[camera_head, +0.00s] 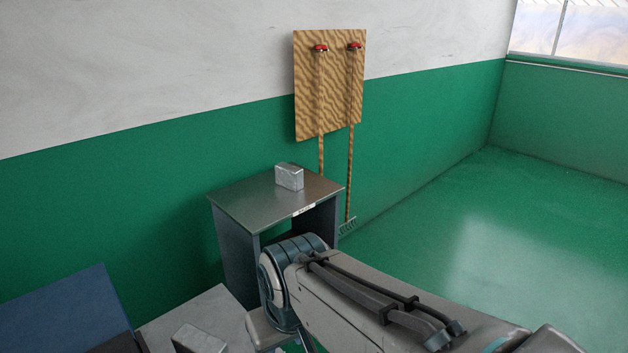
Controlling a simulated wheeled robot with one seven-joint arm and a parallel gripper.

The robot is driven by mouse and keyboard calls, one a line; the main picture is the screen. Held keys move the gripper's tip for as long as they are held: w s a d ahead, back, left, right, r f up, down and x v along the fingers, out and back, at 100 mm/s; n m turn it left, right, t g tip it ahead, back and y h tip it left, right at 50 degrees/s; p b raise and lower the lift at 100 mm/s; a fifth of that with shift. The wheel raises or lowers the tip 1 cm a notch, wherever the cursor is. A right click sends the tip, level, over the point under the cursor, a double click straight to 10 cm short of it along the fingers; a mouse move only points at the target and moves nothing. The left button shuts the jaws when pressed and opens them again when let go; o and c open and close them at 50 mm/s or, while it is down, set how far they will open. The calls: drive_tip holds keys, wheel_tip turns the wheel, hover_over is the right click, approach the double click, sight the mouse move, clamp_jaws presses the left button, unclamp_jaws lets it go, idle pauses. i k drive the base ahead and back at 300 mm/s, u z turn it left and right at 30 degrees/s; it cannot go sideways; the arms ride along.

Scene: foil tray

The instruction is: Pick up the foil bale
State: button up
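A small silver-grey block (289,177), which looks like a foil bale, sits upright on the metal top of a dark grey table (245,203) against the green wall. A second similar grey block (198,340) shows at the bottom edge, on or beside a light grey surface; it is partly cut off. My arm reaches in from the lower right, and its bent joint is in front of the table's lower part. My gripper is not in view, so I cannot see whether it holds anything.
A light grey surface (208,308) and a blue panel (62,318) are at lower left. A wooden board (332,105) on the wall holds two long-handled tools with red clips. A small label is on the table's front edge. The green floor (480,240) at right is clear.

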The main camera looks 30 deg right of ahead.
sight(290, 177)
drive_tip(key=z, duration=1.45)
drive_tip(key=i, duration=1.7)
drive_tip(key=u, duration=0.65)
drive_tip(key=i, duration=1.25)
drive_tip(key=u, duration=0.75)
